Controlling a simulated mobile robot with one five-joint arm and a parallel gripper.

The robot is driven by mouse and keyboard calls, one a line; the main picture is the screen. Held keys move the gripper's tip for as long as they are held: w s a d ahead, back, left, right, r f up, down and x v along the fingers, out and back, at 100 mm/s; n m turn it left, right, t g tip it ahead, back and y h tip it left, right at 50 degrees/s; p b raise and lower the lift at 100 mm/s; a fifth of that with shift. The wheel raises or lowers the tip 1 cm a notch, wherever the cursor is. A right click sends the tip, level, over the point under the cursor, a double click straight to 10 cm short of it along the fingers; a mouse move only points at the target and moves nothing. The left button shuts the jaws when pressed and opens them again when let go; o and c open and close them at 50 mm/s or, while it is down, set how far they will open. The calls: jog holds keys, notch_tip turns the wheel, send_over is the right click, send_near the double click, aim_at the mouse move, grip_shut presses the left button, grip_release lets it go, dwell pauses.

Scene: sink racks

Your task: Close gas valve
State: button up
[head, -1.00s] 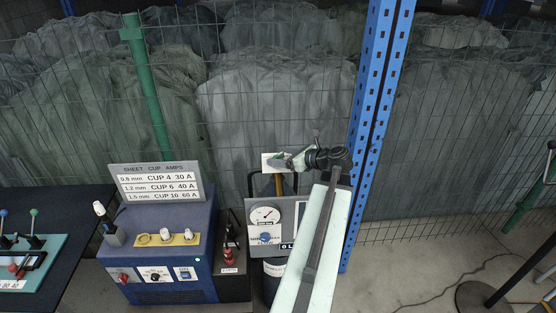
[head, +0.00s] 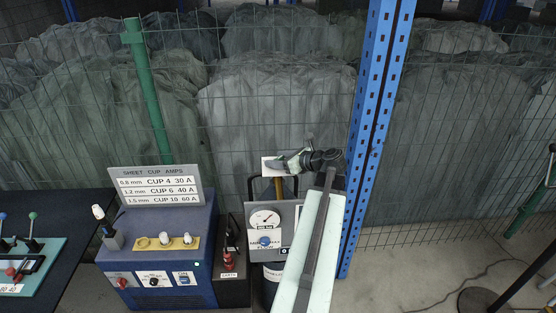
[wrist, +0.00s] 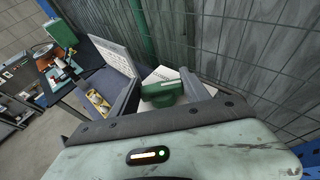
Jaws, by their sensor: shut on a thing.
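The gas valve has a green handle (wrist: 165,94), seen in the wrist view between my fingers. A white plate (wrist: 158,74) lies just behind the handle, and in the head view the plate (head: 267,165) stands at the top of a brass-coloured stem on the gas bottle. My gripper (head: 287,163) reaches in from the right and is shut on the handle. In the wrist view my gripper (wrist: 166,92) has one finger on each side of it. In the head view my fingers mostly hide the handle.
A gauge panel (head: 264,219) sits below the valve. A blue welding machine (head: 150,275) with a sheet-amps sign (head: 155,186) stands to the left. A blue upright post (head: 375,130) is close on the right. Wire fence and grey draped sheets fill the back.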

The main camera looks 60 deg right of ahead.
jog(key=shift+d, duration=0.1)
jog(key=n+y, duration=0.2)
jog(key=y, duration=0.1)
jog(key=shift+d, duration=0.15)
jog(key=n+y, duration=0.3)
jog(key=shift+w, duration=0.1)
jog(key=n+g+y, duration=0.1)
jog(key=n+y, duration=0.1)
jog(key=n+g+y, duration=0.2)
jog(key=n, duration=0.1)
jog(key=shift+a+y, duration=0.2)
jog(key=shift+y, duration=0.2)
jog(key=shift+a, duration=0.1)
jog(key=o, duration=1.4)
